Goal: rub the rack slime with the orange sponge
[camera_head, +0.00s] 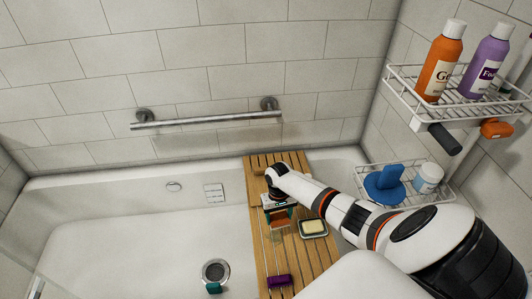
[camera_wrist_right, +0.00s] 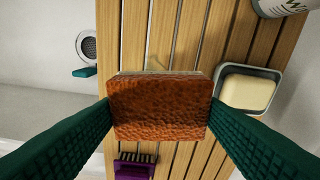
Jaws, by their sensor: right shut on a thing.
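The orange sponge (camera_wrist_right: 160,107) is brown-orange and rough. It is held between the two green fingers of my right gripper (camera_wrist_right: 160,112), above the slatted wooden rack (camera_wrist_right: 215,25). The rack spans the tub and also shows in the head view (camera_head: 303,262), with my right gripper (camera_head: 279,215) over its middle. A thin pale, glassy edge shows just beyond the sponge in the wrist view; I cannot tell whether it is the slime. The sponge hides the slats under it, and I cannot tell whether it touches them. My left gripper is not in view.
A yellow soap in a dish (camera_head: 313,228) lies right of the gripper on the rack. A purple brush (camera_head: 279,281) lies near its front end. A green object (camera_head: 213,287) sits in the tub near the drain (camera_head: 215,270). Wire shelves (camera_head: 445,100) hold bottles at right.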

